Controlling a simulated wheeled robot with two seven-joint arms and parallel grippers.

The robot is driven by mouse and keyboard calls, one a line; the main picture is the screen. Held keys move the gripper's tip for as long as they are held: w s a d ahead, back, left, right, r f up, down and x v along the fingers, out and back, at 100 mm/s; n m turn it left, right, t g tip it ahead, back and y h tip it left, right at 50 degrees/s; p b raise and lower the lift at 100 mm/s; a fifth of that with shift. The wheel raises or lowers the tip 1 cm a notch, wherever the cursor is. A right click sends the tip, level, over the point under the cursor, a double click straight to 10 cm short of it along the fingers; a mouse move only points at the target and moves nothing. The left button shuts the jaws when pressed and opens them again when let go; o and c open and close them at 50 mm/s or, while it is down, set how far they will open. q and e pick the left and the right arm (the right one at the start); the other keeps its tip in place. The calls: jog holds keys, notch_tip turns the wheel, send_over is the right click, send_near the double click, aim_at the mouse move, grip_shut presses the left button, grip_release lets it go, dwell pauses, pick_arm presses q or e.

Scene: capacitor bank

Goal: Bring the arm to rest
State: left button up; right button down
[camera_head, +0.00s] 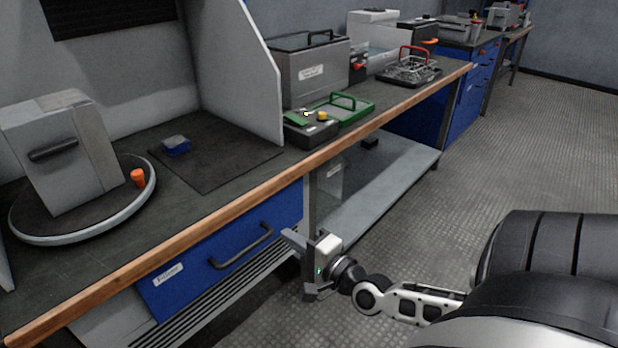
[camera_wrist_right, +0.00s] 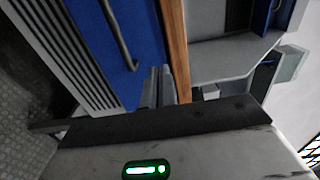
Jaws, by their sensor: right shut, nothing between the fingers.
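My right arm reaches in from the right in the head view. Its gripper (camera_head: 290,240) is in front of the workbench, below the wooden front edge and close to the blue drawer (camera_head: 220,250). The right wrist view shows the gripper's fingers (camera_wrist_right: 158,85) together with nothing between them. Beyond them are the blue drawer front with its dark handle (camera_wrist_right: 118,35) and the bench's wooden edge (camera_wrist_right: 175,50). I cannot tell whether the fingers touch the drawer. My left gripper is not in view.
On the bench are a grey box on a round turntable (camera_head: 82,230), a blue block (camera_head: 176,145) on a dark mat, a green-topped device (camera_head: 312,130) and a grey case (camera_head: 312,75). A lower shelf (camera_head: 385,190) juts out below. The floor (camera_head: 520,140) at right is clear.

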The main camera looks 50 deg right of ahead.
jog(key=shift+s, duration=1.85)
